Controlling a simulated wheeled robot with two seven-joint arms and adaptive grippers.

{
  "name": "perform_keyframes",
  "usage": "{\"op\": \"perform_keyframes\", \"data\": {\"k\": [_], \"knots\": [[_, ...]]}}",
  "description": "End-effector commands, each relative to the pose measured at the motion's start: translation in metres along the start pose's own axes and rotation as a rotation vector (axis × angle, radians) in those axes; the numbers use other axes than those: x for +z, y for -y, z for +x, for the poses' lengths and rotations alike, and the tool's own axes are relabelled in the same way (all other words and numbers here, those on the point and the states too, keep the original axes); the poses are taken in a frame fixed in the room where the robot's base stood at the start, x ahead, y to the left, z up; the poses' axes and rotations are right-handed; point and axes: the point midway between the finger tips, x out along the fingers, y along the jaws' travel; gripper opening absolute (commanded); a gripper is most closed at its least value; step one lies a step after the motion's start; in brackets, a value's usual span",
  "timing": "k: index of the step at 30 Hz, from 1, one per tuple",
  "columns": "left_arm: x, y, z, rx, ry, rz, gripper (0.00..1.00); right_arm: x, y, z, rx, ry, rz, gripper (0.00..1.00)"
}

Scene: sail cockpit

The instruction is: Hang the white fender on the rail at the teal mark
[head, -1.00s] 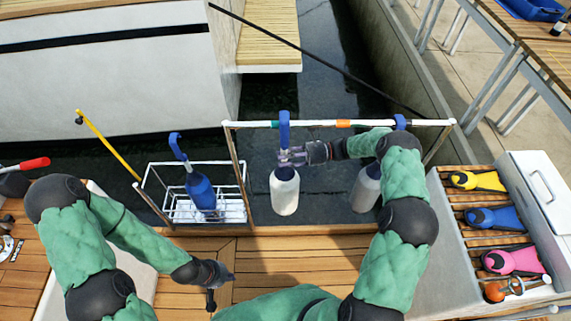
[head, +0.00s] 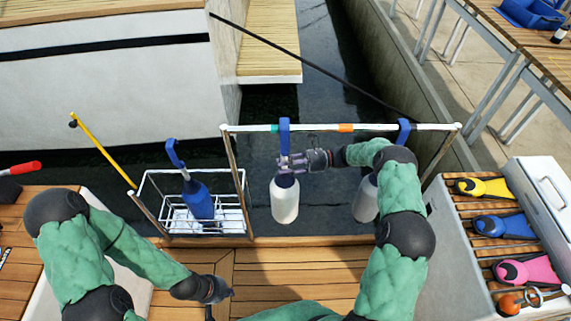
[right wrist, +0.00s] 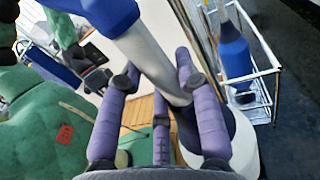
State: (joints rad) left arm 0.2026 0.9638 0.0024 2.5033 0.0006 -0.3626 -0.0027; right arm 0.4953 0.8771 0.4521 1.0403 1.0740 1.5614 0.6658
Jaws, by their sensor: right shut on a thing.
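The white fender (head: 285,201) hangs upright below the white rail (head: 380,127). Its blue hook strap (head: 285,136) stands at the rail, over or just in front of it; I cannot tell whether it bears the weight. The strap overlaps the right end of the teal mark (head: 275,127). My right gripper (head: 287,163) is shut on the fender's neck; the right wrist view shows purple fingers around the grey neck (right wrist: 150,60), with the white body (right wrist: 218,135) below. My left gripper (head: 222,290) is low over the deck, apart from the fender; its fingers are too small to judge.
Another pale fender (head: 365,200) hangs on the rail at right, partly behind my right arm. An orange mark (head: 345,128) lies between them. A blue fender (head: 198,200) stands in a white wire basket (head: 165,215) at left. Coloured fins (head: 505,226) lie on the right bench.

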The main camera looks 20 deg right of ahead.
Motion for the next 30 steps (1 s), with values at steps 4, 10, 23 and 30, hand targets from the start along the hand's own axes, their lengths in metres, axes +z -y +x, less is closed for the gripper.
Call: {"op": "perform_keyframes", "data": {"k": [4, 10, 23, 30], "knots": [[-0.0001, 0.0008, 0.0023, 0.000, 0.000, 0.000, 0.00, -0.0020, 0.0007, -0.0005, 0.000, 0.001, -0.003, 0.00], [-0.0001, 0.0009, 0.0024, 0.000, 0.000, 0.000, 0.00, -0.0022, 0.0007, -0.0005, -0.001, 0.001, -0.003, 0.00], [-0.0001, 0.0009, 0.0024, 0.000, 0.000, 0.000, 0.00, -0.0030, 0.0003, -0.0002, 0.000, 0.000, -0.002, 0.61], [-0.0002, 0.0009, 0.0025, 0.000, 0.000, 0.000, 0.00, -0.0045, 0.0002, -0.0082, -0.002, -0.001, 0.000, 0.61]]}}
